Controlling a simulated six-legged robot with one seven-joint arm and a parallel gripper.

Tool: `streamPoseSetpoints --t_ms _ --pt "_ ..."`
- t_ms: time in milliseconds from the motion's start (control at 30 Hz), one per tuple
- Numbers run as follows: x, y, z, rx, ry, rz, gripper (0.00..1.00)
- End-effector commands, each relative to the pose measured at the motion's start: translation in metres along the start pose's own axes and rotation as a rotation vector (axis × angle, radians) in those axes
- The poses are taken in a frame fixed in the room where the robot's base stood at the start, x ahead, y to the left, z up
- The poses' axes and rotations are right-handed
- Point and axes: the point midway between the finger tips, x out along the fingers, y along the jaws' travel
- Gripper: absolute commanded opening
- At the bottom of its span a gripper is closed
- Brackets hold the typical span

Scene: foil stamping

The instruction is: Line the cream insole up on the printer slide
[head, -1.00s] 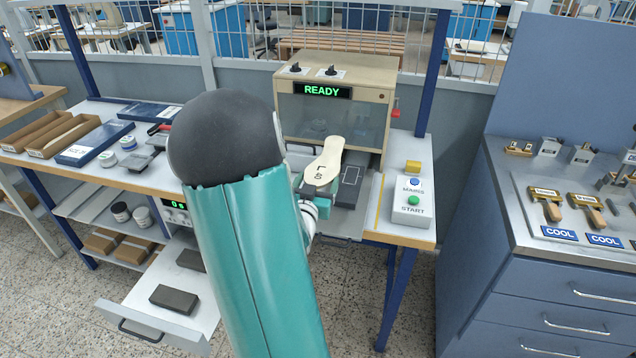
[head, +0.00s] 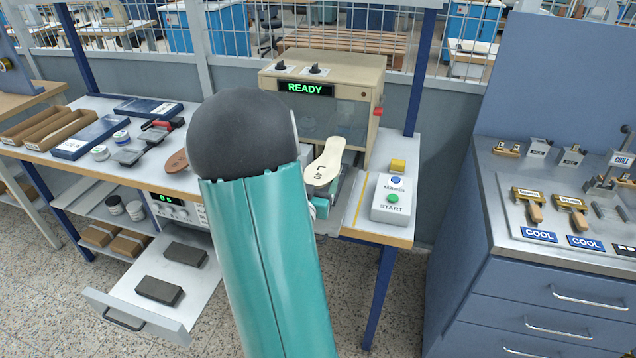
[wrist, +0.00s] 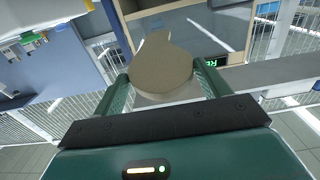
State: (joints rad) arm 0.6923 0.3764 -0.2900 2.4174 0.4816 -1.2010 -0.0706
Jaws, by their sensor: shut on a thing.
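The cream insole (head: 325,162), marked with an L and an 8, is held up in front of the printer (head: 368,95), whose display reads READY. My gripper (head: 322,188) is shut on the insole's near end; my arm partly hides the gripper. In the wrist view the insole (wrist: 160,75) sits between the two green fingers (wrist: 163,88) and points towards the printer. The printer slide (head: 349,188) shows only as a narrow part right of the insole. The insole looks above it; whether they touch I cannot tell.
A control box (head: 391,200) with a blue and a green button stands right of the slide, with a yellow block (head: 398,165) behind it. A brown insole-shaped piece (head: 177,162) lies left of my arm. An open drawer (head: 150,320) juts out at the lower left.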

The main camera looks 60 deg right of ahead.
Motion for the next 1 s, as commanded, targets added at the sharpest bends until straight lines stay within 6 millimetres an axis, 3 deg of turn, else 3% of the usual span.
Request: streamPoseSetpoints --t_ms 167,700,1000 --pt "0.000 -0.002 0.009 -0.001 -0.001 0.002 0.52" --pt "0.000 -0.001 0.064 -0.001 -0.001 0.001 0.51" --pt "0.000 0.001 0.073 0.001 0.001 0.001 0.51"
